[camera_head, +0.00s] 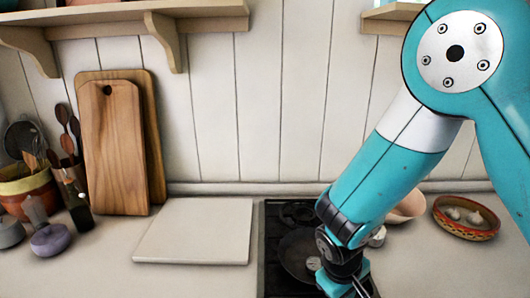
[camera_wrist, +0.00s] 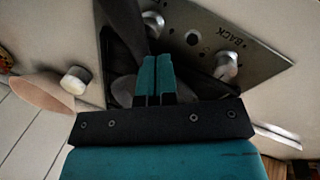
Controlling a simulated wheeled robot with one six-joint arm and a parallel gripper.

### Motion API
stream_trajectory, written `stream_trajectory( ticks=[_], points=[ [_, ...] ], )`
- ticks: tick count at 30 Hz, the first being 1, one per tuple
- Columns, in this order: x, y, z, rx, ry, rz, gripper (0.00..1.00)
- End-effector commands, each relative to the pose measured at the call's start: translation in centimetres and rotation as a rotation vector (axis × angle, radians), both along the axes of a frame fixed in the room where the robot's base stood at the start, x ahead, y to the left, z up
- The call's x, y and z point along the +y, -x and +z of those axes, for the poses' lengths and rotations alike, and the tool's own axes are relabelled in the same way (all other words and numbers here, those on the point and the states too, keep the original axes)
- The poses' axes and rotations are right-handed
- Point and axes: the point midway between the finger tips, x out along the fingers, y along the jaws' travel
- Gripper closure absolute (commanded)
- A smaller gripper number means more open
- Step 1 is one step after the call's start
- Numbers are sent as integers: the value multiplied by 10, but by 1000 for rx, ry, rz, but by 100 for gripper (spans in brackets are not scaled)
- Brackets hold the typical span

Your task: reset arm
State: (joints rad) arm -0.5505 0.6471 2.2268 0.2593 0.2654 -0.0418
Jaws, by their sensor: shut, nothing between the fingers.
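My teal arm reaches down from the upper right in the head view. My gripper (camera_head: 362,290) is at the lower edge of that view, in front of the black stove (camera_head: 276,215), and its fingertips are cut off there. In the wrist view my gripper (camera_wrist: 155,62) shows its two teal fingers pressed together with nothing between them. A metal control panel (camera_wrist: 205,45) with knobs and the word BACK lies beyond the fingers. A dark pan (camera_head: 298,252) sits on the stove, partly hidden by my arm.
A pale board (camera_head: 196,232) lies left of the stove. Wooden cutting boards (camera_head: 112,150) lean on the wall, beside utensils and pots. A pinkish bowl (camera_head: 408,207) and a patterned dish (camera_head: 466,231) with garlic stand right of my arm. Shelves (camera_head: 150,12) hang above.

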Motion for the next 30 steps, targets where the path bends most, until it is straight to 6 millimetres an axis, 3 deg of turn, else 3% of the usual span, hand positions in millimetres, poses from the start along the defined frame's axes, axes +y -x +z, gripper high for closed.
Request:
stream_trajectory(
  ticks=[9, 14, 17, 24, 30],
  points=[
    [0, 1, 3, 1, -8, -3, 100],
    [4, 12, 35, 22, -104, -30, 100],
    [8, 31, 73, 49, -218, -44, 100],
    [12, 105, 158, 100, -464, 16, 100],
    [12, 153, 190, 114, -555, 92, 100]
  ],
)
